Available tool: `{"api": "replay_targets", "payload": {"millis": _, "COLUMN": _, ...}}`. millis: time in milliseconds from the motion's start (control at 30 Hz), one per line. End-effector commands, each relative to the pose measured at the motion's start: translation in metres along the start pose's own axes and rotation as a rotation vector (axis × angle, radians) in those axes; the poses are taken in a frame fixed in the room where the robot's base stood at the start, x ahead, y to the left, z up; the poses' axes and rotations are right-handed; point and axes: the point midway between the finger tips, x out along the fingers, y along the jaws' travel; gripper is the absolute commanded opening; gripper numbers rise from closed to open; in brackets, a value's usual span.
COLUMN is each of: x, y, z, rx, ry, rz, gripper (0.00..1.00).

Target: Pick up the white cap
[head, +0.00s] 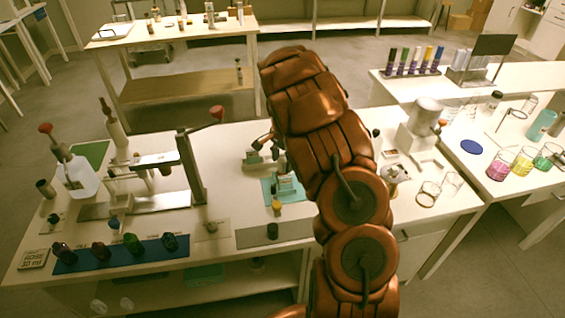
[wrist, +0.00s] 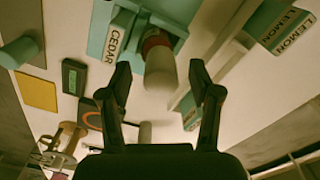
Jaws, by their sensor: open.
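A pale cream-white cylinder, which looks like the white cap (wrist: 160,72), shows in the wrist view with a reddish band behind it. My gripper (wrist: 160,78) is open, with one dark finger on each side of the white cylinder in the picture. I see a gap on both sides, and no finger visibly touches it. I cannot tell how deep it lies between the fingers. In the head view my copper arm hides most of the gripper, and I cannot make out the cap there.
A teal block (wrist: 280,30) labelled LEMON is at the right in the wrist view. A yellow block (wrist: 36,91) and a dark block (wrist: 75,77) lie at the left. In the head view, a blue strip (head: 85,262) holds several dark bottles, and a metal stand (head: 190,165) rises left of my arm.

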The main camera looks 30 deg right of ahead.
Motion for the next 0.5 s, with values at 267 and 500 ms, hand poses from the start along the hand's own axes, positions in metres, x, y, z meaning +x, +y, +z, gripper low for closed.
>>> {"api": "replay_targets", "payload": {"millis": 267, "x": -0.0006, "y": -0.0004, "z": -0.0003, "rx": 0.000, "ry": 0.001, "rz": -0.001, "gripper": 0.45}}
{"api": "replay_targets", "payload": {"millis": 500, "x": -0.0007, "y": -0.0004, "z": -0.0003, "rx": 0.000, "ry": 0.001, "rz": -0.001, "gripper": 0.20}}
